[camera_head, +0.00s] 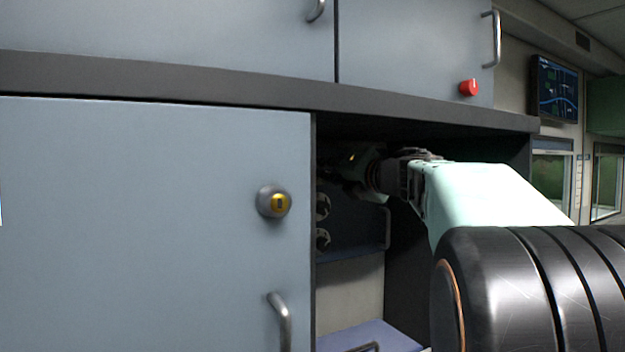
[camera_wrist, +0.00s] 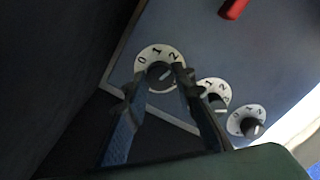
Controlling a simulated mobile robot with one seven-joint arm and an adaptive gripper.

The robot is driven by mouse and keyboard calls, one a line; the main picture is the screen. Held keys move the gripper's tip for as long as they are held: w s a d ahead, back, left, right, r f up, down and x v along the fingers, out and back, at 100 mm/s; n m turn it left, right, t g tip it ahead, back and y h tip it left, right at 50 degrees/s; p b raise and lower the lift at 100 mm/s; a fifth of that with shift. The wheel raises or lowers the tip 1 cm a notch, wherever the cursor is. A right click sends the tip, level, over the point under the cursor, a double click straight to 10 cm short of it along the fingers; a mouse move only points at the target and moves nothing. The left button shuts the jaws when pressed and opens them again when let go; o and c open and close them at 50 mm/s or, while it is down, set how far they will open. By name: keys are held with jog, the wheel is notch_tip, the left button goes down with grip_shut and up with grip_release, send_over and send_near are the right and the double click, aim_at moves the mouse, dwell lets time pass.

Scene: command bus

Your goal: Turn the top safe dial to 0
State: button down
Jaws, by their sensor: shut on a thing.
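The top safe dial (camera_wrist: 147,57) is a white disc with black numbers 0, 1 and 2 around a dark knob (camera_wrist: 159,73). A light mark on the knob seems to slant up and right, toward the 2 side; its exact setting is hard to tell. My gripper (camera_wrist: 160,78) is shut on this knob, one finger on each side. In the head view my gripper (camera_head: 357,172) reaches into the dark cabinet opening and hides the top dial. The two lower dials (camera_wrist: 208,86) (camera_wrist: 246,112) stand free, and they also show in the head view (camera_head: 323,206) (camera_head: 323,239).
The dials sit on a dark blue safe front (camera_head: 352,234) inside the cabinet. A dark ledge (camera_head: 420,113) runs above. A red object (camera_wrist: 234,9) shows above the dials.

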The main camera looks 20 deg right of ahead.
jog(key=shift+n+b, duration=0.5)
jog(key=shift+n, duration=0.6)
jog(key=shift+r, duration=0.1)
jog(key=c, duration=1.6)
grip_release()
jog(key=s+d, duration=0.1)
jog(key=s, duration=0.6)
jog(key=shift+s+d, duration=0.15)
jog(key=shift+d, duration=0.05)
